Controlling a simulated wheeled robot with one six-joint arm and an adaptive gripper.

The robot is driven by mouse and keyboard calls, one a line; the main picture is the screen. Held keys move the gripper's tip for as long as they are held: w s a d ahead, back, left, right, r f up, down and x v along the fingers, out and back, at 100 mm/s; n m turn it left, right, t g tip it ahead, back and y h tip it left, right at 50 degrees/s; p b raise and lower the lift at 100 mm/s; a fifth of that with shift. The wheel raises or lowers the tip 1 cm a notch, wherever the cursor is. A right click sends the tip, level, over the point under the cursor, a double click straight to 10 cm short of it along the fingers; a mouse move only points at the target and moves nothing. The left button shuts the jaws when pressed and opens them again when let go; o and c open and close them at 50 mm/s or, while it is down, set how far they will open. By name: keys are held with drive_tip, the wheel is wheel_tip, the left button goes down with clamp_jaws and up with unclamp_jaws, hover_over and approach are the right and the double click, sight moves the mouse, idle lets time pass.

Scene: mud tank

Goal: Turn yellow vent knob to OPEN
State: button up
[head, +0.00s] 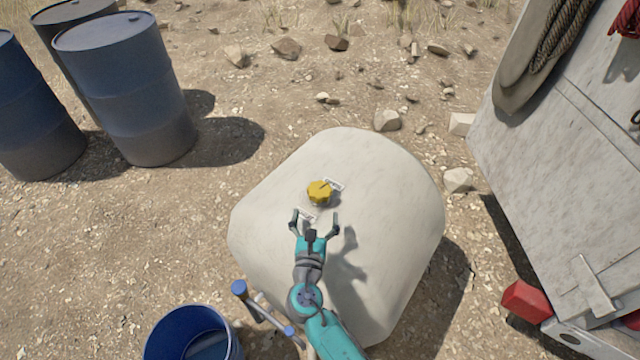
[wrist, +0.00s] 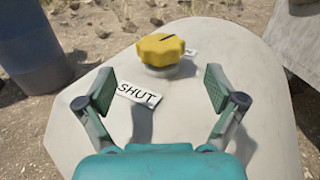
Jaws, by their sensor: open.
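The yellow vent knob (head: 319,191) stands on top of the pale tank (head: 400,215), near its middle. In the wrist view the knob (wrist: 161,49) has a lobed rim and a dark pointer line on its top. A white label reading SHUT (wrist: 138,94) lies on the near side of the knob. A second label (head: 334,184) sits at its right; its text is not readable, and the knob partly hides it in the wrist view. My gripper (head: 315,218) is open and empty, just short of the knob, with its fingers spread wider than the knob.
Dark blue drums (head: 125,90) stand at the upper left. A blue bucket (head: 193,335) is at the bottom left, near a blue-capped pipe rail (head: 262,312). A pale panel with rope (head: 575,150) and a red block (head: 526,301) are at the right. The tank top around the knob is clear.

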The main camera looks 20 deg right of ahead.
sight(320, 189)
drive_tip(key=x, duration=0.9)
drive_tip(key=shift+w+d, duration=0.1)
drive_tip(key=shift+w, duration=0.15)
drive_tip(key=c, duration=1.1)
